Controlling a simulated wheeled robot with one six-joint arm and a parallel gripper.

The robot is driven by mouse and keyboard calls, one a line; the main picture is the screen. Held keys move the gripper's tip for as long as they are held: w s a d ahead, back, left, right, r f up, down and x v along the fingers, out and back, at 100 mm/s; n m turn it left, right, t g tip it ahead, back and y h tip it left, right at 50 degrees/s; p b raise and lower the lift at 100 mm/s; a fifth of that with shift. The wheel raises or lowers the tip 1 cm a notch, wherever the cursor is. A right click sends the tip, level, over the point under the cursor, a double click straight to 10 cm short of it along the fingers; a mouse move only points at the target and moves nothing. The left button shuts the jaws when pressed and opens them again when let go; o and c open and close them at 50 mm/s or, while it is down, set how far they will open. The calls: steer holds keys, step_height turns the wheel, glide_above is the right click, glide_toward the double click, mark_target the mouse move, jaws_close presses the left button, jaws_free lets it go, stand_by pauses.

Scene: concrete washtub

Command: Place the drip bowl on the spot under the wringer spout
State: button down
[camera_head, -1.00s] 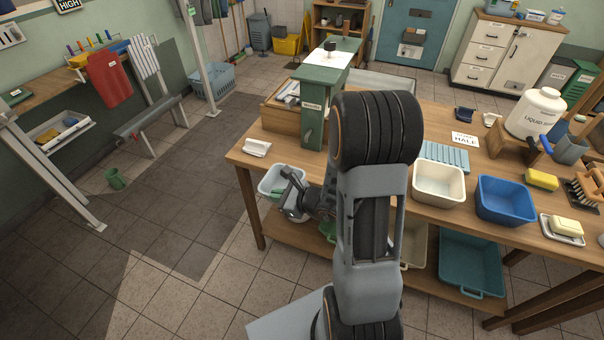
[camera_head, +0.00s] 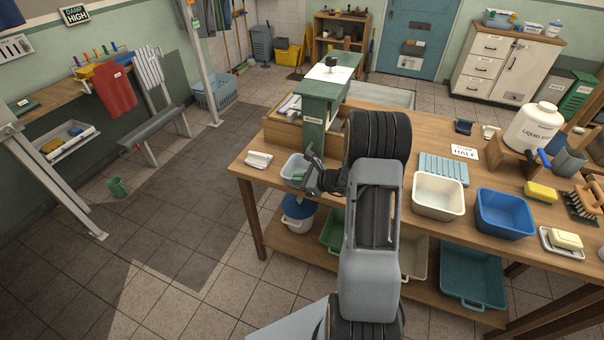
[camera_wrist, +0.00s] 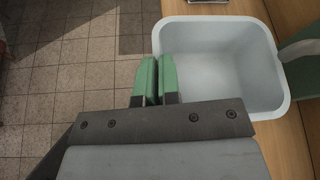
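The drip bowl, a pale blue-white square tub (camera_head: 292,164), is at the table's front edge, in front of the green wringer stand (camera_head: 315,112). In the wrist view the bowl (camera_wrist: 225,65) is upright and empty, with floor to its left and table wood to its right. My gripper (camera_head: 305,177) holds the bowl by its near left wall; the green finger pads (camera_wrist: 157,80) are on either side of that wall. A green part (camera_wrist: 300,62), probably of the wringer, is close to the bowl's right side. I cannot make out the spout or the spot beneath it.
A folded white cloth (camera_head: 259,160) lies on the table (camera_head: 395,142) left of the bowl. A wooden box (camera_head: 284,128) stands by the wringer. A cream tub (camera_head: 438,194) and blue tub (camera_head: 505,212) are to the right. A blue-and-white bucket (camera_head: 298,216) is on the lower shelf.

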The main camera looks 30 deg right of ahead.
steer(key=w+d, duration=0.2)
steer(key=shift+w+d+p, duration=0.2)
steer(key=shift+d+p, duration=0.15)
steer(key=shift+p, duration=0.05)
steer(key=shift+a+f, duration=0.1)
steer(key=shift+f, duration=0.2)
steer(key=shift+f, duration=0.2)
steer(key=c, duration=1.3)
jaws_free()
steer(key=shift+c, duration=0.2)
steer(key=shift+r, duration=0.15)
